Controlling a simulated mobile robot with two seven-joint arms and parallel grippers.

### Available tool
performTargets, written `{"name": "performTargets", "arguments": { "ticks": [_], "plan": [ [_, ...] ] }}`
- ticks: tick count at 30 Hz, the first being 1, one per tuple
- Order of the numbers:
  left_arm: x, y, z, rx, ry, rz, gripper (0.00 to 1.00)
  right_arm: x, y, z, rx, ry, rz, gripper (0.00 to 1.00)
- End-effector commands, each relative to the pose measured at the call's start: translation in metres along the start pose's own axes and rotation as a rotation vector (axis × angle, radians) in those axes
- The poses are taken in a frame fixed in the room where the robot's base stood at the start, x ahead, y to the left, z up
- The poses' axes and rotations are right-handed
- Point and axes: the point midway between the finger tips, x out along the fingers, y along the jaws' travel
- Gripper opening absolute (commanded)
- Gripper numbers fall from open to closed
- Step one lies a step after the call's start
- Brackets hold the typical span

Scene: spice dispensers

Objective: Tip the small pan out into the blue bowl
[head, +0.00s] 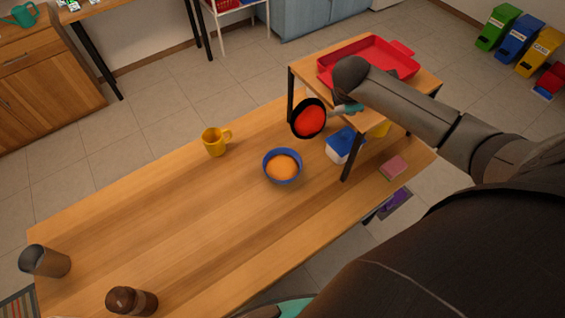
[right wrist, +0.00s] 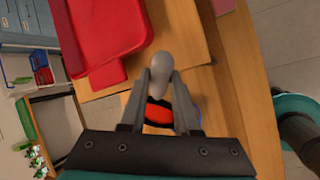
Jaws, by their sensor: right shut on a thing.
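The small pan (head: 309,118), black outside with a red inside, is tilted on its side in the head view, its open face turned toward the camera. My right gripper (head: 338,109) is shut on its handle, beside the small shelf. In the right wrist view the fingers (right wrist: 160,95) close on the grey handle (right wrist: 164,66), and part of the red inside (right wrist: 158,112) shows between them. The blue bowl (head: 269,177) stands upright on the table, below and left of the pan, with something orange in it. The pan is apart from the bowl. My left gripper is not in view.
The small shelf (head: 305,79) with a red tray (head: 363,47) stands close to the right arm. Beneath it is a blue-and-white box (head: 340,147); a pink sponge-like block (head: 393,168) lies nearby. A yellow mug (head: 214,142) stands left of the bowl. The table's middle is clear.

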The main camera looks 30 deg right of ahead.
Motion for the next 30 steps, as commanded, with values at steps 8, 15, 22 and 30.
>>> {"name": "performTargets", "arguments": {
  "ticks": [8, 15, 22, 30],
  "plan": [
    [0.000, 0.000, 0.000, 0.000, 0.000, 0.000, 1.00, 0.003, -0.004, -0.008, -0.011, -0.031, 0.015, 0.00],
    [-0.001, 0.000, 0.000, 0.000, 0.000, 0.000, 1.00, 0.005, -0.008, -0.014, -0.023, -0.060, 0.026, 0.00],
    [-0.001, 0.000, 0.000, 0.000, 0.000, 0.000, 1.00, 0.009, -0.012, -0.020, -0.033, -0.085, 0.037, 0.00],
    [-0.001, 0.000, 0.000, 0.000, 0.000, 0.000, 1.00, 0.012, -0.016, -0.027, -0.047, -0.116, 0.052, 0.00]
  ]
}}
